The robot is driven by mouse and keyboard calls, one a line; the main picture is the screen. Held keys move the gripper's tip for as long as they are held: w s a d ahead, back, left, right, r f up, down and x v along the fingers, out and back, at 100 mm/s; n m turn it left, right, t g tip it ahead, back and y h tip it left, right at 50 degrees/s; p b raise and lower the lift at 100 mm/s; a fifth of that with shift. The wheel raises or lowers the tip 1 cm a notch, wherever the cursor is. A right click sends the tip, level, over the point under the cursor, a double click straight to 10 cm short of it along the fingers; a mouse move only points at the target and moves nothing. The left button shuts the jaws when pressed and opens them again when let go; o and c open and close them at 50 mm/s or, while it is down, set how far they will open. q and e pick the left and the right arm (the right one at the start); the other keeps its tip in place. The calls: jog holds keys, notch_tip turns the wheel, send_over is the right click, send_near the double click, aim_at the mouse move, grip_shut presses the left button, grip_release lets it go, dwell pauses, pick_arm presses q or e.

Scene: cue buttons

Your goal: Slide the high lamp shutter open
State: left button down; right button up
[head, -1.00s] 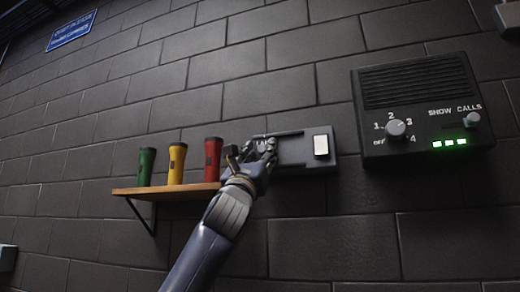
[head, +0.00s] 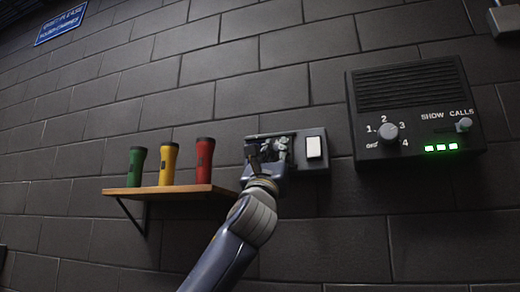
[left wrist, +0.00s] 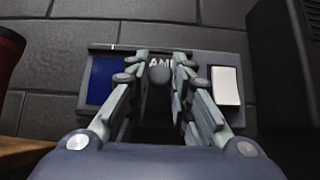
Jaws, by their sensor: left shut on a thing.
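The lamp shutter is a dark plate with white letters in a grey wall housing (head: 318,171). In the left wrist view its rounded knob (left wrist: 160,76) sits between my fingers. My left gripper (head: 274,148) is shut on this knob, and its fingers hide much of the plate. A blue panel (left wrist: 103,80) shows uncovered left of the fingers in the left wrist view. A pale rectangular button (head: 314,147) is at the right end of the housing; it also shows in the left wrist view (left wrist: 226,86). My right gripper is in neither view.
A wooden shelf (head: 150,191) left of the housing carries a green cup (head: 136,168), a yellow cup (head: 168,165) and a red cup (head: 204,162), the red one closest to my gripper. A dark box with dial and lit green lamps (head: 415,110) is on the right.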

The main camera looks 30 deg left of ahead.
pick_arm(q)
jog(key=shift+d+f+h, duration=0.1)
jog(key=shift+h, duration=0.2)
jog(key=c, duration=1.7)
grip_release()
jog(key=shift+o, duration=1.3)
jog(key=shift+w+d, duration=0.1)
jog(key=shift+d, duration=0.15)
jog(key=shift+s+a+f, duration=0.15)
jog(key=shift+s, duration=0.1)
jog(key=v, duration=1.1)
jog(key=shift+d+f, duration=0.2)
